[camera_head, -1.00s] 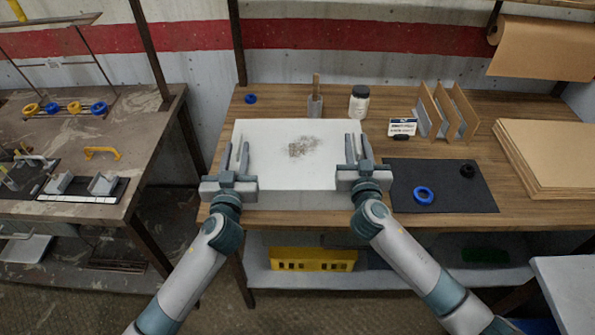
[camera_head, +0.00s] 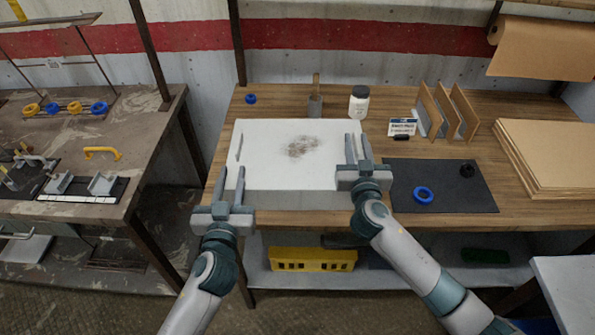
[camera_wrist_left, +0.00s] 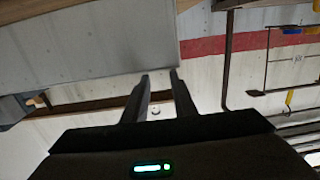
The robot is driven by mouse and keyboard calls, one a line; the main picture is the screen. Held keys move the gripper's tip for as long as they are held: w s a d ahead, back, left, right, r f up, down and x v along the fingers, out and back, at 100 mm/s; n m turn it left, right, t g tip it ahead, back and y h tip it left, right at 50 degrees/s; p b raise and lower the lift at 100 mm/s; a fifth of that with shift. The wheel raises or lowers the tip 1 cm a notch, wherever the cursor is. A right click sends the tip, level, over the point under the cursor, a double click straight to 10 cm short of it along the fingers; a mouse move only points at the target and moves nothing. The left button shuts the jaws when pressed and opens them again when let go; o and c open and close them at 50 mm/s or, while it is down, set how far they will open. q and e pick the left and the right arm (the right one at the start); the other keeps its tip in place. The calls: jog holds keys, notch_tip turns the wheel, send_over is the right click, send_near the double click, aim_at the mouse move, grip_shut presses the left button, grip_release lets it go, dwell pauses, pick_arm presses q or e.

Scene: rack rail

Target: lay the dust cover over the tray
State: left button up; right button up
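The white dust cover (camera_head: 275,175) lies flat on the workbench with a grey front face and a brownish smudge on top. The tray cannot be told apart from it; it may be hidden underneath. A dark narrow mark shows near its left edge. My left gripper (camera_head: 232,178) is open and empty at the front left corner. In the left wrist view its fingers (camera_wrist_left: 160,77) are apart with nothing between them, and a grey panel fills the upper left. My right gripper (camera_head: 357,146) has its fingers apart at the cover's right edge.
A dark mat (camera_head: 440,187) with a blue ring (camera_head: 423,195) lies to the right. A jar (camera_head: 359,102), a grey holder (camera_head: 315,105) and upright dividers (camera_head: 445,110) stand behind. A yellow crate (camera_head: 312,259) sits on the lower shelf.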

jog(key=shift+s, duration=0.1)
jog(key=s, duration=1.1)
jog(key=shift+s, duration=0.4)
pick_arm(q)
jog(key=shift+s, duration=0.1)
pick_arm(e)
jog(key=shift+f, duration=0.1)
